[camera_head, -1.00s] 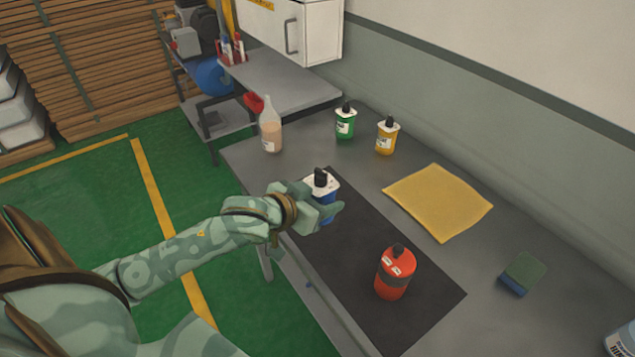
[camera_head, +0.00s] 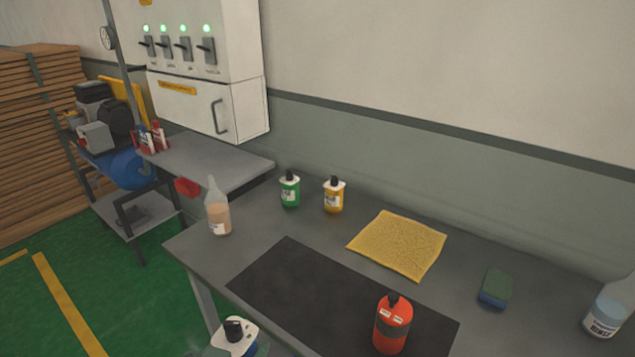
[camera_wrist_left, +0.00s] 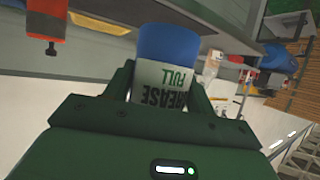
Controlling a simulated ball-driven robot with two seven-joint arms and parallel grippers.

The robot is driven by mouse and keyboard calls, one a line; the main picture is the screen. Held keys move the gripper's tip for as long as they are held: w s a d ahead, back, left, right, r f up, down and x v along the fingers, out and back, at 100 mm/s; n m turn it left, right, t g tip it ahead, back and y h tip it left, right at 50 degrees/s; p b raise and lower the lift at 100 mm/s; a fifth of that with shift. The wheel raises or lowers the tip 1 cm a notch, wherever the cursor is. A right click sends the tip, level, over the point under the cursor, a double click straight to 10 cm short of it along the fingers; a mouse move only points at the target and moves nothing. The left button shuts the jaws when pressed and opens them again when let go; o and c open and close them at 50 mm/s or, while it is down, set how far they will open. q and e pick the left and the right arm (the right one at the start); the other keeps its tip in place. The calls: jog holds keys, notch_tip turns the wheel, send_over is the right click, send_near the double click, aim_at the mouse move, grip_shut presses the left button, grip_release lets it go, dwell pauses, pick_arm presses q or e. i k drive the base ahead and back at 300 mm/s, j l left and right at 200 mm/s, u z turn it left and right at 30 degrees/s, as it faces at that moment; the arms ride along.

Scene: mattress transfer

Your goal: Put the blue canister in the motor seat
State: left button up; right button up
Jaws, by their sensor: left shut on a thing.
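The blue canister (camera_head: 237,334) shows at the bottom edge of the head view, with its white top and black cap up; its lower part is cut off. In the left wrist view the blue canister (camera_wrist_left: 168,45) shows its blue end and a white label reading "GREASE FULL". My left gripper (camera_wrist_left: 158,92) is shut on it, one finger on each side. In the head view only slivers of this gripper show. I cannot make out the motor seat for sure; a machine with a blue tank (camera_head: 128,168) stands at the left. My right gripper is not in view.
A red canister (camera_head: 392,325) stands on the black mat (camera_head: 290,285). Green (camera_head: 290,190) and yellow (camera_head: 334,196) bottles, a clear bottle (camera_head: 218,210), a yellow cloth (camera_head: 398,246), a sponge (camera_head: 496,288) and a rinse bottle (camera_head: 607,308) stand or lie around it. A switch cabinet (camera_head: 205,70) hangs behind.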

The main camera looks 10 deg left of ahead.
aim_at(113, 105)
jog(key=i+j, duration=0.1)
jog(key=j, duration=0.7)
jog(key=i+j, duration=0.1)
jog(key=j, duration=0.7)
jog(key=i+j, duration=0.1)
jog(key=j, duration=0.7)
jog(key=i+j, duration=0.1)
jog(key=j, duration=0.7)
jog(key=i+j, duration=0.2)
jog(key=j, duration=0.2)
jog(key=i+j, duration=0.15)
jog(key=j, duration=0.2)
jog(key=i+j, duration=0.2)
jog(key=j, duration=0.2)
jog(key=i+j, duration=0.15)
jog(key=j, duration=0.2)
jog(key=i+j, duration=0.2)
jog(key=j, duration=0.2)
jog(key=i+j+z, duration=0.1)
jog(key=j, duration=0.25)
jog(key=i+j, duration=0.25)
jog(key=j, duration=0.15)
jog(key=i+j, duration=0.15)
jog(key=j, duration=0.2)
